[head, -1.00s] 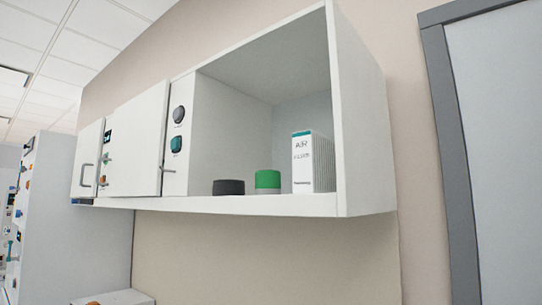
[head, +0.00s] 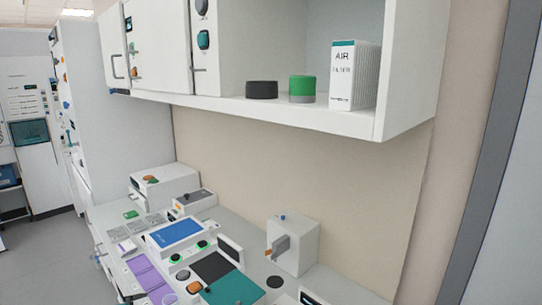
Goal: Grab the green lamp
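A short round object with a green top and grey base (head: 302,88) stands on the open shelf (head: 300,114) of the white wall cabinet. It looks like the green lamp. A similar dark grey round object (head: 262,89) stands close to its left. A white box marked AIR FILTER (head: 343,80) stands close to its right. Neither of my grippers is in view.
Below is a counter with white devices, including a box with a grey handle (head: 293,246), a blue-topped unit (head: 175,233) and a teal panel (head: 232,288). Closed cabinet doors (head: 160,45) lie left of the shelf. Grey floor (head: 45,253) is clear at left.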

